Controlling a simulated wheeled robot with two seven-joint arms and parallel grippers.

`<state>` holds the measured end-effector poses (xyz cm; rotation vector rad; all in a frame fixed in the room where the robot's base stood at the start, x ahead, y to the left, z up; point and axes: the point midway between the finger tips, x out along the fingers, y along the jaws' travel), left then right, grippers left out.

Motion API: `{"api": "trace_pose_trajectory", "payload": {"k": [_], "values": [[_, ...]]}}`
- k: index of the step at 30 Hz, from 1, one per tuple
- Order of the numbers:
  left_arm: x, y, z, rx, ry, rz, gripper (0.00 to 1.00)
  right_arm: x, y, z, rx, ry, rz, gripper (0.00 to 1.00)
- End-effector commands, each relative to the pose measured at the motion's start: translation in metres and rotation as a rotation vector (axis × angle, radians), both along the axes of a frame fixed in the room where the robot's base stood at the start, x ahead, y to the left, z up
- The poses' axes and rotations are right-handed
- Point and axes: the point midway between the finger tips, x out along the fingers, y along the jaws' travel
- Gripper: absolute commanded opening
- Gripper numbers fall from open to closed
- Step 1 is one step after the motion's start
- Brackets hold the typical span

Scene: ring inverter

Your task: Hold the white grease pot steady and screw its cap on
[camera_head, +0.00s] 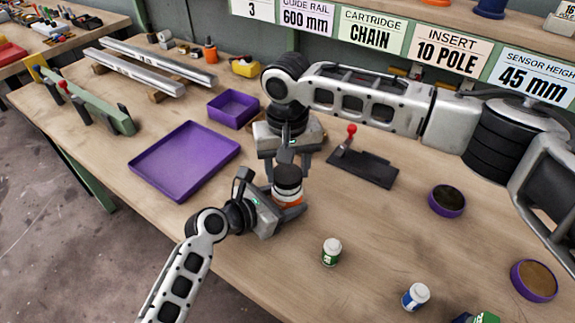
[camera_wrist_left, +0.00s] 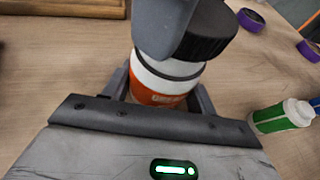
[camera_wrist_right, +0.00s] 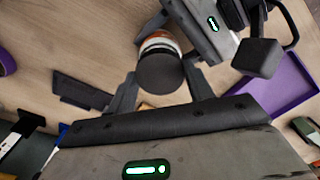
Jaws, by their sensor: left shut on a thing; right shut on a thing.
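The white grease pot (camera_head: 286,190) has an orange label and stands upright above the table; it also shows in the left wrist view (camera_wrist_left: 165,85). Its black cap (camera_head: 288,173) sits on top, also seen in the left wrist view (camera_wrist_left: 210,28) and the right wrist view (camera_wrist_right: 160,72). My left gripper (camera_head: 288,208) is shut around the pot's body from the side. My right gripper (camera_head: 287,160) reaches down from above and is shut on the cap, a finger on each side. I cannot tell how far the cap is turned on the thread.
A large purple tray (camera_head: 172,188) and a small purple bin (camera_head: 233,121) lie to the left. A black plate with a red knob (camera_head: 365,169) is to the right. A green-labelled bottle (camera_head: 331,252), a blue-labelled bottle (camera_head: 415,296) and purple round dishes (camera_head: 447,213) stand nearer the front right.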

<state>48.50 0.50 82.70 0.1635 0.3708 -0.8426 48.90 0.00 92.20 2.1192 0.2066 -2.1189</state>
Motion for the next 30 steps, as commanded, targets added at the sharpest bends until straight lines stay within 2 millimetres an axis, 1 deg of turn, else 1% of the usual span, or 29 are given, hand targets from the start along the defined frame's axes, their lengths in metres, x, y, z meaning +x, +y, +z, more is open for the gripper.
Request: {"api": "trace_pose_trajectory", "payload": {"k": [5, 22, 23, 24, 26, 27, 29, 30], "values": [[0.0, 0.0, 0.0, 0.0, 0.0, 0.0, 0.16, 0.0, 0.0, 0.0, 0.0, 0.0, 0.0, 0.31], [0.0, 0.0, 0.0, 0.0, 0.0, 0.0, 0.16, 0.0, 0.0, -0.012, 0.001, 0.0, -0.001, 0.31], [0.0, 0.0, 0.0, 0.0, 0.0, 0.0, 0.0, 0.0, 0.0, -0.011, 0.001, 0.0, -0.001, 0.31], [0.0, 0.0, 0.0, 0.0, 0.0, 0.0, 0.0, 0.0, 0.0, -0.011, 0.001, 0.0, -0.005, 0.31], [0.0, 0.0, 0.0, 0.0, 0.0, 0.0, 0.0, 0.0, 0.0, -0.012, 0.002, 0.001, -0.035, 0.31], [0.0, 0.0, 0.0, 0.0, 0.0, 0.0, 0.0, 0.0, 0.001, -0.012, 0.003, 0.003, -0.078, 0.31], [0.0, 0.0, 0.0, 0.0, 0.0, 0.0, 0.0, -0.001, 0.001, -0.012, 0.005, 0.003, -0.18, 0.31], [0.0, 0.0, 0.0, 0.0, 0.0, 0.0, 0.0, -0.001, 0.001, -0.013, 0.003, 0.005, -0.272, 0.31]]}}
